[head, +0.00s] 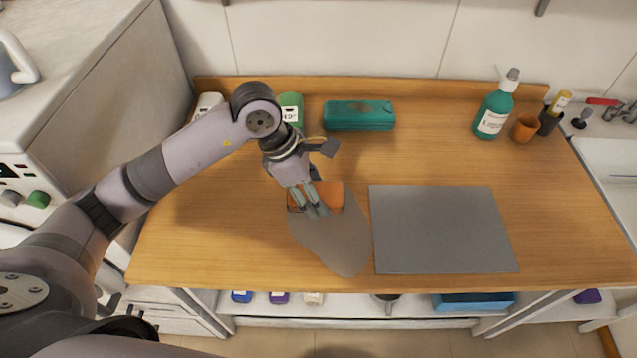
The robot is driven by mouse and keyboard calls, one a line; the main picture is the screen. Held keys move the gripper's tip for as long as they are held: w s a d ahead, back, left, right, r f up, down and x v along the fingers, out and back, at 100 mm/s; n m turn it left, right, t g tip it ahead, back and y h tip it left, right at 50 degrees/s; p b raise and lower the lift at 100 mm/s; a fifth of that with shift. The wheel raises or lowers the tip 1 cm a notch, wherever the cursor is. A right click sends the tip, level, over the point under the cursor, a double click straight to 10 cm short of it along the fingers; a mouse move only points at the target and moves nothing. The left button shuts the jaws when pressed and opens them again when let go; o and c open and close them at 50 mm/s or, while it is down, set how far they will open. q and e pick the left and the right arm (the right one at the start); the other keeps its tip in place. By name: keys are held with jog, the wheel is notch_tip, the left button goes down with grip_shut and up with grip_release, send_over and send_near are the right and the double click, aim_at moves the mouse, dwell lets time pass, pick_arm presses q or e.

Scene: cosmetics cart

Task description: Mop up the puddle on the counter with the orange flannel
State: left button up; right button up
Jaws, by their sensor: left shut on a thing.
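The orange flannel (329,194) is a small folded block on the wooden counter (200,245), left of the middle. My left gripper (318,209) comes down on it from above and is shut on it. The puddle (338,245) is an irregular greyish patch just in front of the flannel. The flannel is at the puddle's back edge, and part of it is hidden by the fingers. My right gripper does not show.
A grey rectangular mat (445,230) lies right of the puddle. A teal case (360,116) lies at the back. A green pump bottle (494,108) and an orange cup (524,127) stand at the back right. A white-and-green container (291,105) stands behind my left wrist.

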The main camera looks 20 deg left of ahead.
aim_at(323, 221)
pick_arm(q)
jog(key=shift+s+f+b, duration=0.25)
jog(key=shift+f+b, duration=0.25)
jog(key=shift+f, duration=0.3)
notch_tip(323, 221, down, 3)
jog(key=shift+w+r+b, duration=0.1)
jog(key=shift+b, duration=0.7)
jog(key=shift+f+b, duration=0.3)
jog(key=shift+f, duration=0.3)
jog(key=shift+f+b, duration=0.55)
